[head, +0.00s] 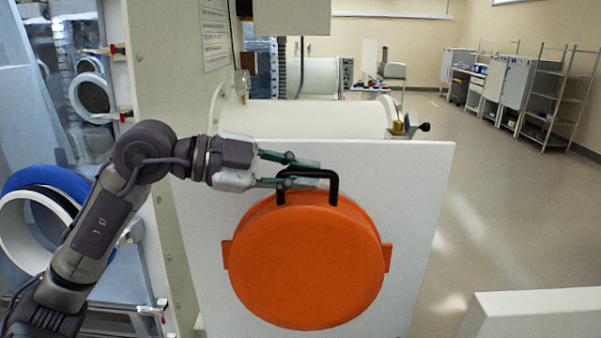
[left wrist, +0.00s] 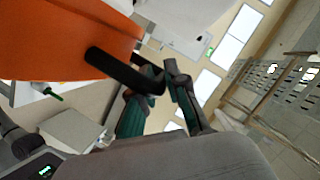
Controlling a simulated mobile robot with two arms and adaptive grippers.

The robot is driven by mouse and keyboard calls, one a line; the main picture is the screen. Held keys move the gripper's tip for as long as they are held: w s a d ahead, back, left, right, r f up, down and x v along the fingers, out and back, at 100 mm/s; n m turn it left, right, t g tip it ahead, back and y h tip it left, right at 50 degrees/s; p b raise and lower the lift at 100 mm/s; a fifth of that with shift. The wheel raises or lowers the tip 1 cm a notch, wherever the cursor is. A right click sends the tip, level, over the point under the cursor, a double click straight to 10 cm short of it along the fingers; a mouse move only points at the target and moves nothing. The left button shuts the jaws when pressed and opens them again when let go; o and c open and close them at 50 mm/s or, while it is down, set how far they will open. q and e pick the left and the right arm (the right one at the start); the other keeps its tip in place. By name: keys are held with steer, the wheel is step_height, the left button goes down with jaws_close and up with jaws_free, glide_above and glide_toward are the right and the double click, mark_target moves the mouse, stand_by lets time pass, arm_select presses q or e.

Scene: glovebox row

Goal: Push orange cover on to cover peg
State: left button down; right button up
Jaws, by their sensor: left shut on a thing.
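The orange cover (head: 305,262) is a round disc with side tabs and a black handle (head: 333,185) at its top. It stands upright in front of a white panel (head: 420,190). My left gripper (head: 300,173) comes in from the left and is shut on the black handle. In the left wrist view the orange cover (left wrist: 65,40) fills the upper left, and its black handle (left wrist: 115,68) runs to the fingers of my left gripper (left wrist: 160,85). The cover peg cannot be made out; whether the cover touches the panel cannot be told. My right gripper is not in view.
A white cylinder (head: 310,118) lies behind the panel. A glovebox port with a blue ring (head: 45,180) is at the left. A white surface (head: 535,312) is at the lower right. Open floor (head: 490,200) lies to the right, with shelves (head: 555,95) far back.

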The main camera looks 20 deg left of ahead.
arm_select(q)
steer(key=shift+w+a+p, duration=0.2)
steer(key=shift+w+p, duration=0.05)
steer(key=shift+w, duration=0.35)
steer(key=shift+w+a+p, duration=0.15)
steer(key=shift+w+p, duration=0.05)
steer(key=shift+w, duration=0.4)
stand_by(0.7)
steer(key=shift+w+a+f, duration=0.15)
steer(key=shift+w+f, duration=0.1)
steer(key=shift+w, duration=0.2)
stand_by(0.6)
steer(key=c, duration=1.1)
jaws_free()
steer(key=shift+a, duration=0.1)
steer(key=v, duration=1.1)
steer(key=shift+s+a, duration=0.3)
steer(key=shift+a, duration=0.05)
